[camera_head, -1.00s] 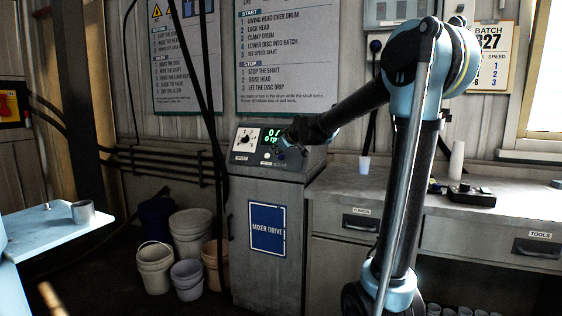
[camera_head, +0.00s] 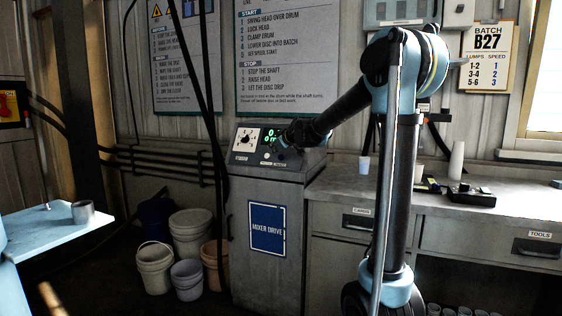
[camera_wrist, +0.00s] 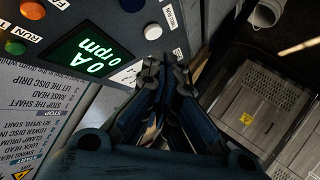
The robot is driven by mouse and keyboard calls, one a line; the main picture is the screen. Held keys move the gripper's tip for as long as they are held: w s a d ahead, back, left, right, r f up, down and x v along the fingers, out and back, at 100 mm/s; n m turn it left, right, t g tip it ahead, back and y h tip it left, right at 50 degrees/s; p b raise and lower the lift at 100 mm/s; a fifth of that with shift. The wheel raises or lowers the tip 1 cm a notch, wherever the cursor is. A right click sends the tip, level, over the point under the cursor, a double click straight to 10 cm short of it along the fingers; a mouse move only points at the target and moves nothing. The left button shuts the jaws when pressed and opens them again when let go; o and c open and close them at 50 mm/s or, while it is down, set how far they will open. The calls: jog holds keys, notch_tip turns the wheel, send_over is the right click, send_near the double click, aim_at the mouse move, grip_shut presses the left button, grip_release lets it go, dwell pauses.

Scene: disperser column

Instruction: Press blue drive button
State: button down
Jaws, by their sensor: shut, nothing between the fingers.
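A white button (camera_wrist: 152,31) lies just beyond my fingertips. In the head view my gripper (camera_head: 282,149) is at the sloped panel on top of the mixer drive cabinet (camera_head: 240,270) and partly covers the display and buttons.
A dial (camera_head: 246,139) is at the panel's left. Buckets (camera_head: 154,270) stand left of the cabinet. A counter (camera_head: 400,192) with a small paper cup (camera_head: 364,166) is to the right.

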jog(key=shift+w+d+f, duration=0.3)
jog(key=shift+w+f, duration=0.2)
jog(key=shift+w, duration=0.3)
jog(key=shift+w+d+f, duration=0.3)
jog(key=shift+w+f, duration=0.2)
jog(key=shift+w, duration=0.25)
jog(key=shift+w+d+f, duration=0.3)
jog(key=shift+w+f, duration=0.2)
jog(key=shift+w, duration=0.3)
jog(key=shift+w, duration=0.1)
jog(key=shift+w+f, duration=0.1)
jog(key=shift+w, duration=0.05)
jog(key=shift+w+d+f, duration=0.2)
jog(key=shift+w+f, duration=0.05)
jog(key=shift+w, duration=0.15)
dwell(0.8)
jog(key=shift+s, duration=0.1)
jog(key=shift+s+a+r, duration=0.3)
jog(key=shift+s+r, duration=0.15)
jog(key=shift+s, duration=0.2)
jog(key=shift+s+a+r, duration=0.25)
jog(key=shift+s+r, duration=0.2)
jog(key=shift+s, duration=0.2)
jog(key=shift+s+a+r, duration=0.2)
jog(key=shift+s+r, duration=0.2)
jog(key=shift+s, duration=0.3)
jog(key=shift+s+a+r, duration=0.25)
jog(key=shift+s+r, duration=0.2)
jog(key=shift+s, duration=0.2)
